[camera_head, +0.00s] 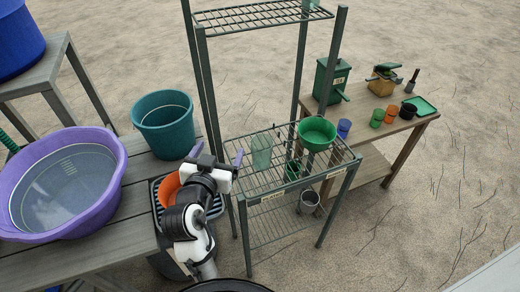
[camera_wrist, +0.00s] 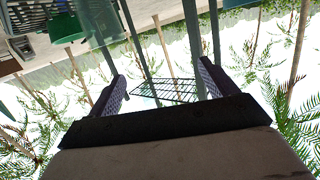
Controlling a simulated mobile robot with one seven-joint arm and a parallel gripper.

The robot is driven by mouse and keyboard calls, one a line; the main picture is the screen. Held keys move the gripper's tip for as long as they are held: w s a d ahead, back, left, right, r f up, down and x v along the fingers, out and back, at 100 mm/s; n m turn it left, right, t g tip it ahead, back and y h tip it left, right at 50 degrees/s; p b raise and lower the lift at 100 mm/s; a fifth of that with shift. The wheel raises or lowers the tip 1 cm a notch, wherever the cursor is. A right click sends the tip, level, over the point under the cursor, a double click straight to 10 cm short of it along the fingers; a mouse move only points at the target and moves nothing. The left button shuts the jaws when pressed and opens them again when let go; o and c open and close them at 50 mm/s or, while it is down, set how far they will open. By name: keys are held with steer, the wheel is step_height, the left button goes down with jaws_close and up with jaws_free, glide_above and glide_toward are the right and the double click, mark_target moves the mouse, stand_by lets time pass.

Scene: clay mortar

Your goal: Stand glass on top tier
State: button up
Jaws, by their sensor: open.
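A clear, greenish glass (camera_head: 262,152) stands upright on the waist-high tier (camera_head: 275,172) of a dark green wire rack. My gripper (camera_head: 218,153) is open and empty, just left of the glass and apart from it in the head view. A translucent pane, perhaps the glass, crosses the top of that view.
A green bowl (camera_head: 318,131) sits right of the glass on the same tier. A metal cup (camera_head: 309,201) is lower down. Rack posts (camera_head: 205,85) rise near my gripper. Left are a teal pot (camera_head: 165,122) and purple basin (camera_head: 65,185). A side table (camera_head: 395,100) holds several small pots.

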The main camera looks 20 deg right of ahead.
mark_target(265, 141)
steer(key=d+f+g+b, duration=0.1)
steer(key=d+b, duration=0.1)
steer(key=s+d+f+m+g+h+b, duration=0.1)
steer(key=d+f+b, duration=0.1)
steer(key=d+f+g+b, duration=0.1)
steer(key=d+b, duration=0.1)
steer(key=d, duration=0.1)
steer(key=shift+s+d+f+m+h, duration=0.1)
steer(key=shift+s+f+m+h, duration=0.25)
steer(key=shift+m+h, duration=0.05)
steer(key=b+x, duration=0.2)
steer(key=x, duration=0.1)
steer(key=b+x, duration=0.1)
steer(key=shift+w+d+r, duration=0.15)
steer(key=shift+w+r, duration=0.1)
steer(key=shift+w, duration=0.05)
steer(key=shift+p+x, duration=0.6)
steer(key=shift+x, duration=2.6)
steer(key=c, duration=1.3)
